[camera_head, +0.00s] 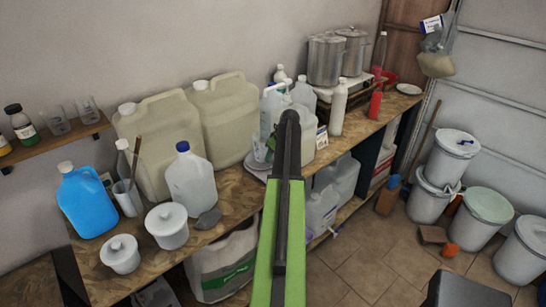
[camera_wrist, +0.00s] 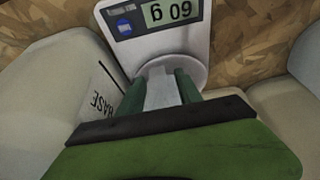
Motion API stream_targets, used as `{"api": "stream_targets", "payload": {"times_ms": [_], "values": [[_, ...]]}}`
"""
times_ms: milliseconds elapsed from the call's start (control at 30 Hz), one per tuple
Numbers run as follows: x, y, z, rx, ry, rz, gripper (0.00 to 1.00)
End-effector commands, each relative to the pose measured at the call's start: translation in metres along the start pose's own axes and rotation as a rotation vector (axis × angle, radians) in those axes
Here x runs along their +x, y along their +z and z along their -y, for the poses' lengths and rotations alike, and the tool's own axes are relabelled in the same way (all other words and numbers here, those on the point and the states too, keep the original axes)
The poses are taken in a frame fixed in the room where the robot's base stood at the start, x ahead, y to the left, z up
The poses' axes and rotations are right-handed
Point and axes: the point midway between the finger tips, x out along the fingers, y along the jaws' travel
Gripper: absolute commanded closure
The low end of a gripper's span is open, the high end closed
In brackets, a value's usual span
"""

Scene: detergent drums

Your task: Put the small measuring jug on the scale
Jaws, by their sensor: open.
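The scale (camera_wrist: 165,38) is white, with a display that shows 60 g upside down in the wrist view. Its pale round plate (camera_wrist: 190,68) is partly covered by my gripper. A pale, translucent piece that looks like the small measuring jug (camera_wrist: 162,90) stands at the plate, between my two dark green fingers. My gripper (camera_wrist: 160,88) is open around it, and its base is hidden. In the head view the scale (camera_head: 256,168) shows only in part, left of my arm. The jug (camera_head: 259,148) shows there as a small pale shape, and my fingers are hidden behind the arm.
Large beige canisters (camera_head: 222,118) stand left of the scale and white bottles (camera_head: 338,108) to its right. A pale container with BASE lettering (camera_wrist: 60,90) is close on the left in the wrist view. Another pale container (camera_wrist: 290,115) is close on the right. Room beside my gripper is tight.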

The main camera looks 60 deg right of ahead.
Motion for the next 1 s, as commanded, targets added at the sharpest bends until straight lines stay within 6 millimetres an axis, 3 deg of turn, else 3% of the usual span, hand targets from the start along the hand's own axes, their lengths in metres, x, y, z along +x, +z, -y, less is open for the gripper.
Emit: {"api": "stream_targets", "payload": {"times_ms": [533, 667, 1000], "values": [[-0.112, -0.004, 0.001, 0.0, 0.0, 0.0, 0.59], [-0.122, -0.002, 0.001, -0.001, -0.001, 0.0, 0.59], [-0.12, -0.001, 0.001, -0.001, -0.001, 0.0, 0.59]]}}
